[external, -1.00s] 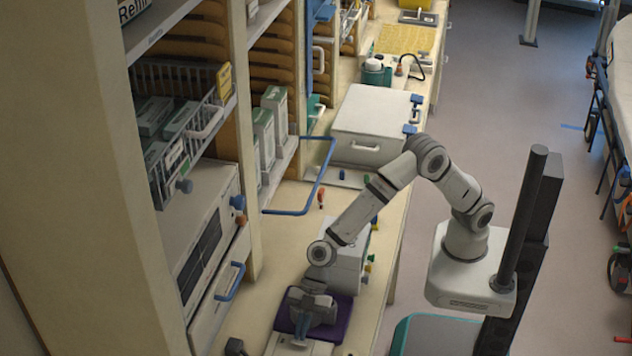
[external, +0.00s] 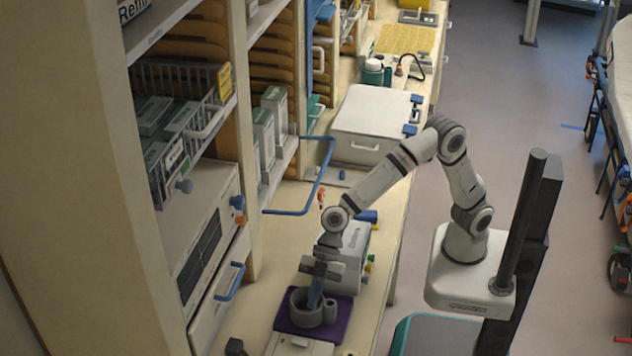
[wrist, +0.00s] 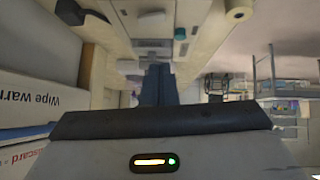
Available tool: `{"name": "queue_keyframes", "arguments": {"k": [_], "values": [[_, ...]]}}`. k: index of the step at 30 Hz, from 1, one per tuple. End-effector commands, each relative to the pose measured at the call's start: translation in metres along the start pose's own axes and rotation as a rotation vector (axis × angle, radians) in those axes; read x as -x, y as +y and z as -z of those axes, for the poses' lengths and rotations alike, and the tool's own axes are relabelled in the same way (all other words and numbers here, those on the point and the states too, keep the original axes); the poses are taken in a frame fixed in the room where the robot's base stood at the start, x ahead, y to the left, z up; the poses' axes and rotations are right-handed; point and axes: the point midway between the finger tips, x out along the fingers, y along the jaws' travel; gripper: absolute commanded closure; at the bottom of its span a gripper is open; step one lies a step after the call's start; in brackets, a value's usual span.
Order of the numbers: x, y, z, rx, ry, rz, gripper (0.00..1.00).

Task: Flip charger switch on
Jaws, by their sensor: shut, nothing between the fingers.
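The charger switch cannot be made out for certain in either view. A pale grey box-shaped device (external: 352,258) with small yellow and green parts stands on the counter, partly hidden behind my wrist. A grey cup-like holder (external: 303,312) sits on a purple mat (external: 340,316) in front of it. My gripper (external: 316,300) points down at the holder, with its blue fingers over or inside its opening; I cannot tell whether they touch. In the wrist view my gripper's dark blue fingers (wrist: 158,72) are together with nothing between them.
A white box (external: 372,115) stands farther back on the counter (external: 385,225). A blue rail handle (external: 295,212) juts out over the counter at left. Shelves with a wire basket (external: 160,175) rise on the left.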

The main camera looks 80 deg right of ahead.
Motion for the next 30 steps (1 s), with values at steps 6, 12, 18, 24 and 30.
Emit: {"name": "queue_keyframes", "arguments": {"k": [6,12,18,24,30], "values": [[0.028,-0.002,-0.001,0.001,0.000,0.000,1.00],[0.035,-0.003,0.000,-0.001,0.000,0.000,1.00],[0.035,-0.003,0.000,-0.001,0.000,0.000,1.00],[0.038,0.004,0.005,0.037,-0.002,-0.036,1.00],[0.035,0.009,0.003,0.071,-0.005,-0.071,1.00]]}}
